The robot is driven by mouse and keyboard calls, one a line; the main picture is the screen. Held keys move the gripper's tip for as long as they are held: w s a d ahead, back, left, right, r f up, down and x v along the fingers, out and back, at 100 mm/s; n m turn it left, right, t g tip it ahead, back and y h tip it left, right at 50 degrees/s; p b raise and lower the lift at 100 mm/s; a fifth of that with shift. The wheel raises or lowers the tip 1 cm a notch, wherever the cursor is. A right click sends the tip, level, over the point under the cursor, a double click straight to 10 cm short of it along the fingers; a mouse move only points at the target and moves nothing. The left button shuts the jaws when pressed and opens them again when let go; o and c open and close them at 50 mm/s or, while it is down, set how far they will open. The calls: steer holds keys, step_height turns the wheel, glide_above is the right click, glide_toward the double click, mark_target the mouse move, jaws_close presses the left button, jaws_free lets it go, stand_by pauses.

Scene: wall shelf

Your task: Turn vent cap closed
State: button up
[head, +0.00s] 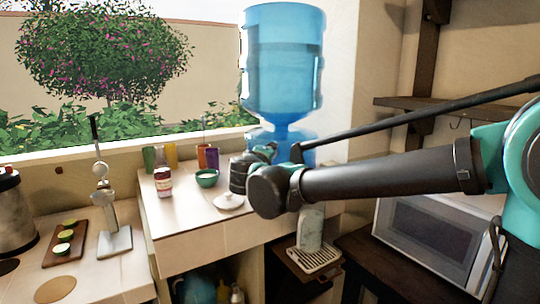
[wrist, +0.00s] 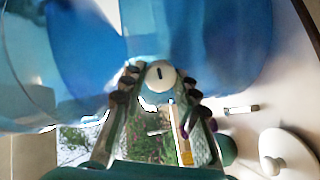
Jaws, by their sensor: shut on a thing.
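The vent cap (wrist: 160,74) is a small round white cap with a short dark mark on its face, at the top middle of the wrist view. The mark points almost straight up and down there. My gripper (wrist: 159,82) has its two fingers closed around the cap, one on each side. The blue water bottle (head: 284,60) stands upside down on its dispenser in the head view. It also fills the top of the wrist view (wrist: 222,60), right behind the cap. In the head view my own arm hides the cap and my fingertips.
Left of my arm, the counter holds a green bowl (head: 207,179), a red-and-white jar (head: 163,182), a white lid (head: 229,202) and several coloured cups. A microwave (head: 432,236) sits low at the right. A wall shelf (head: 440,104) is above it.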

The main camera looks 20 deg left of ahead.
steer(key=shift+m, duration=0.6)
steer(key=shift+f, duration=0.1)
steer(key=o, duration=1.2)
steer(key=shift+c, duration=0.2)
steer(key=s+d+r, duration=0.1)
steer(key=s, duration=1.1)
steer(key=shift+d+r, duration=0.15)
steer(key=shift+d, duration=0.05)
